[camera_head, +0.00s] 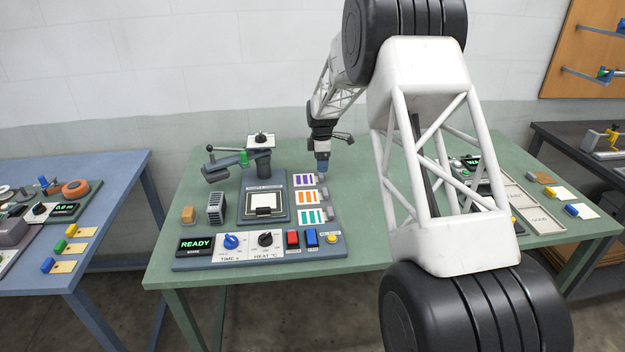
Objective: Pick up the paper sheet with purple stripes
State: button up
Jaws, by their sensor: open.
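The paper sheet with purple stripes (303,181) lies at the back of a short column of striped sheets on the green table, right of the press. A sheet with orange stripes (307,198) and one with teal stripes (311,216) lie in front of it. Each has a grey-blue tab at its right end. My gripper (322,166) points down just behind and right of the purple-striped sheet, close to its tab. It looks empty. Its fingers are small here, and the exact gap to the tab cannot be told.
The press (264,186) with a lever and green grip stands left of the sheets. A control panel (260,249) with a READY display, knobs and buttons runs along the front. My arm hides the table's middle right. A tray (531,212) lies beyond it.

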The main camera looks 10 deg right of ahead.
aim_at(321, 174)
jog(key=shift+f, duration=0.25)
jog(key=shift+w+d+f, duration=0.1)
jog(key=shift+f, duration=2.45)
jog(key=c, duration=1)
jog(key=shift+r, duration=0.2)
jog(key=shift+r, duration=0.55)
jog(key=shift+s+r, duration=0.25)
jog(key=shift+r, duration=0.3)
jog(key=shift+s+r, duration=0.2)
jog(key=shift+r, duration=0.35)
jog(key=s, duration=0.5)
jog(key=s+r, duration=0.1)
jog(key=s, duration=0.9)
jog(key=shift+d+r, duration=0.15)
